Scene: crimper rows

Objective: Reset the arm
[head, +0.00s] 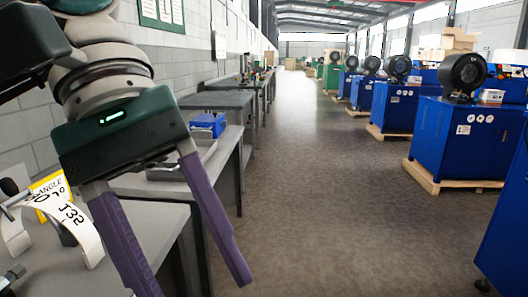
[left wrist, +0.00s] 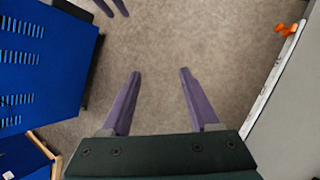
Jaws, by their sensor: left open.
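My left gripper (head: 197,284) hangs in the left of the head view, its two purple fingers spread apart with nothing between them. It is beside the grey bench, over the aisle side. The left wrist view also shows the gripper (left wrist: 160,74) open and empty above bare floor. Two purple tips (left wrist: 113,7) show at the top edge of the left wrist view; they look like my right gripper's fingers, mostly cut off by the frame. The head view does not show my right gripper.
Grey benches (head: 226,100) run along the left wall, with a blue bin (head: 208,124) and a yellow angle sign (head: 50,186) on them. Blue machines (head: 455,140) on pallets line the right. The aisle floor (head: 320,190) between is clear. An orange item (left wrist: 286,29) lies at a bench edge.

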